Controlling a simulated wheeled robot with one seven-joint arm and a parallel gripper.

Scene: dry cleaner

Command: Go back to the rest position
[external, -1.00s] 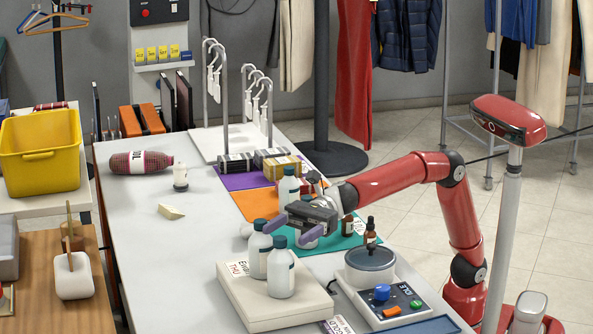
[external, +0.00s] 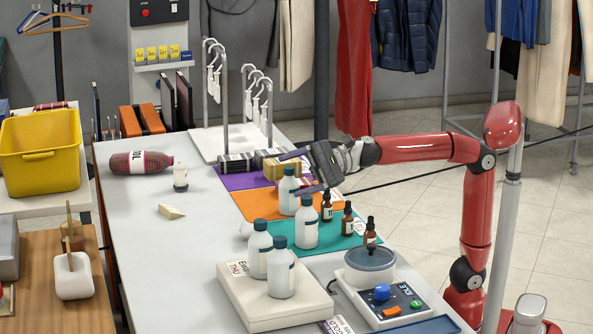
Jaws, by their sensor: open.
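My gripper (external: 301,172) is open and empty. It hangs above the far part of the table, over the orange and purple mats, with its fingers pointing left. My red arm reaches in from the right, its forearm close to level. White bottles with teal caps stand below and near the gripper: one bottle (external: 289,192) on the orange mat just under it and another bottle (external: 306,230) nearer, by the teal mat. Whether the gripper touches the far bottle cannot be told, but the fingers appear above its cap.
Two bottles (external: 281,275) stand on a white box (external: 242,302). Several brown dropper bottles (external: 347,220) stand on the teal mat (external: 340,240). A device with buttons (external: 385,297) is at the front right. A hanger stand (external: 215,145) is behind.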

